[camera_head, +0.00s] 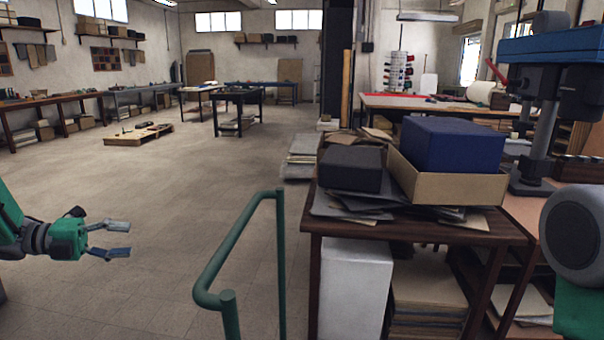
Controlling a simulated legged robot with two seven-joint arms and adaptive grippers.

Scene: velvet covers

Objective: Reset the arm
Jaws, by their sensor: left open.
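My left gripper (122,239) comes in at the lower left of the head view. Its two grey fingers are apart with nothing between them, and it hangs over bare floor, pointing right. It touches nothing. A grey, rounded arm part with a green piece below it (581,315) shows at the right edge and looks like my right arm. My right gripper is not in the picture.
A green rail (240,245) stands in front, right of my left gripper. A wooden table (425,231) holds a dark box (352,168) and a blue box (452,144) in an open carton (460,189). A drill press (545,110) stands at right.

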